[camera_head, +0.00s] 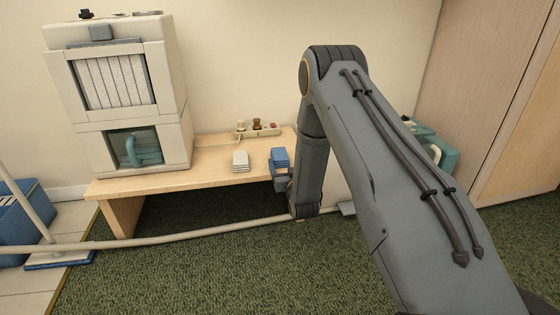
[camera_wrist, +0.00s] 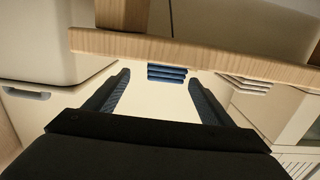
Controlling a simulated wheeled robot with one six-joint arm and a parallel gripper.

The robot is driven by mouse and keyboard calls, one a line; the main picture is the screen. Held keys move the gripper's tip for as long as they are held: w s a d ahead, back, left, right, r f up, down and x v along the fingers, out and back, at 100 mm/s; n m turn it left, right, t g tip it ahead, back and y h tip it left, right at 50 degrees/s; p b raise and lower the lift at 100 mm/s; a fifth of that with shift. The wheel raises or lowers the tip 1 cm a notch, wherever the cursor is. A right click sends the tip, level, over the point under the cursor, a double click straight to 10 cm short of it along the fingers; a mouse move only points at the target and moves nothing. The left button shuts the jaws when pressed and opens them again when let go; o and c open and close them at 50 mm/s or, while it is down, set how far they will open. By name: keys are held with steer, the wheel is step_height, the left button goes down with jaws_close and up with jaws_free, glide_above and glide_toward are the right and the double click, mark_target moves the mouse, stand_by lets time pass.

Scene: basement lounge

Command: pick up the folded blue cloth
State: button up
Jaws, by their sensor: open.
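The folded blue cloth (camera_head: 279,156) lies near the front right of the low wooden table (camera_head: 215,160) in the head view. In the wrist view, which looks upside down, the blue cloth (camera_wrist: 167,73) shows as stacked folds between and beyond the two fingers. My gripper (camera_head: 282,176) is at the table's front edge, close in front of the cloth, partly hidden by my arm. In the wrist view my gripper (camera_wrist: 160,78) is open with nothing held. I cannot tell the exact gap to the cloth.
A folded whitish cloth (camera_head: 241,161) lies left of the blue one. A tray with small items (camera_head: 257,130) stands behind. A large cream cabinet unit (camera_head: 120,95) fills the table's left. A pale pole (camera_head: 170,237) crosses low in front of the table.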

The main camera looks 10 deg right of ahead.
mark_target(281, 156)
steer(key=w+b, duration=0.1)
steer(key=w, duration=0.1)
steer(key=w+b, duration=0.1)
steer(key=w, duration=0.1)
steer(key=shift+a+f+b, duration=0.15)
steer(key=shift+a+b, duration=0.15)
steer(key=shift+a, duration=0.1)
steer(key=shift+w, duration=0.65)
steer(key=shift+c, duration=0.2)
steer(key=c, duration=1.2)
steer(key=shift+o, duration=0.2)
